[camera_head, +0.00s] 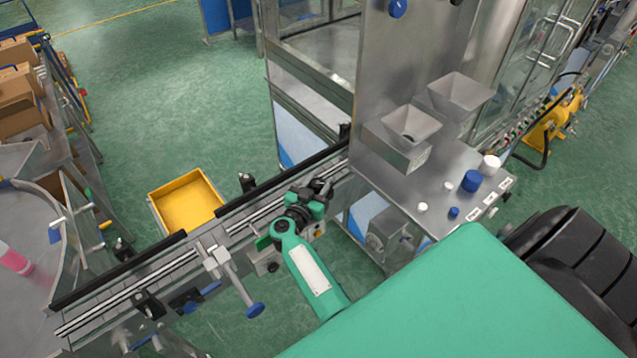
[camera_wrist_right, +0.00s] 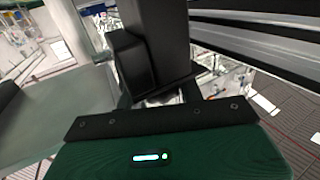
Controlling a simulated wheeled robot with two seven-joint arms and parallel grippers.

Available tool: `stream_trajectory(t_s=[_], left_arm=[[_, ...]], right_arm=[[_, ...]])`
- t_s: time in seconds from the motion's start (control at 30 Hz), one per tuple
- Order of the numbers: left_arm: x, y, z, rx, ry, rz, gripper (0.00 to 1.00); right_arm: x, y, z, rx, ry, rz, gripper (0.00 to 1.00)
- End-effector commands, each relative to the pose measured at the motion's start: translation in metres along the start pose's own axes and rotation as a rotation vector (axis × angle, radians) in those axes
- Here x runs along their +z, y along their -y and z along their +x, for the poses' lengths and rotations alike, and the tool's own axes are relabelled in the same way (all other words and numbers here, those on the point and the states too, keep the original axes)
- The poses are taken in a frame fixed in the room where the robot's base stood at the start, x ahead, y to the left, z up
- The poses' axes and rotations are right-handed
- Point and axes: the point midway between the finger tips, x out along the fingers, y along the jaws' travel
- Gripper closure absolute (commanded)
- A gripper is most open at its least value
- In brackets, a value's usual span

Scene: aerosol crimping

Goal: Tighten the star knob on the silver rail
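The silver rail (camera_head: 170,272) runs from the lower left up to the metal machine at the centre. Small dark knob-like fittings sit along it, one behind it (camera_head: 247,182) and one at its front side (camera_head: 148,303); their star shape is too small to make out. My right gripper (camera_head: 320,188) is at the rail's front side, near the machine end. Any knob there is hidden by it. In the right wrist view its black fingers (camera_wrist_right: 150,60) stand close beside a rail-like silver bar (camera_wrist_right: 250,48); their gap and any held thing do not show. My left gripper is not in view.
A blue-tipped metal handle (camera_head: 236,280) sticks out in front of the rail, left of my right arm. A yellow bin (camera_head: 187,203) is behind the rail. The metal machine (camera_head: 385,190) with hoppers and blue and white caps stands close on the right.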

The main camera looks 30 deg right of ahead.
Motion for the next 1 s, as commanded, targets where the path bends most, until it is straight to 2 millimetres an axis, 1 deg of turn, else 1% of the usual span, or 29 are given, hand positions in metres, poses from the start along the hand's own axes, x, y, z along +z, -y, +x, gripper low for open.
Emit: stream_trajectory(t_s=[0.03,0.1,0.37,0.53,1.0], left_arm=[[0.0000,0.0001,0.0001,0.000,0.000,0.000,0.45],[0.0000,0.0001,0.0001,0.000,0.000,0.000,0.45],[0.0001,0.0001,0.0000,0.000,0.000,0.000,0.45],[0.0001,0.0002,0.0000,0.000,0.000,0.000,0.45],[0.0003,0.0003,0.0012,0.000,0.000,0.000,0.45]], right_arm=[[0.0012,0.0001,-0.0007,-0.001,0.002,0.000,0.55],[0.0010,0.0001,-0.0006,-0.001,0.002,0.000,0.41],[0.0003,0.0000,-0.0001,-0.001,0.001,0.000,0.41],[-0.0002,-0.0009,0.0009,-0.034,-0.002,-0.001,0.41],[0.0003,-0.0004,0.0009,-0.339,-0.003,-0.004,0.41]])
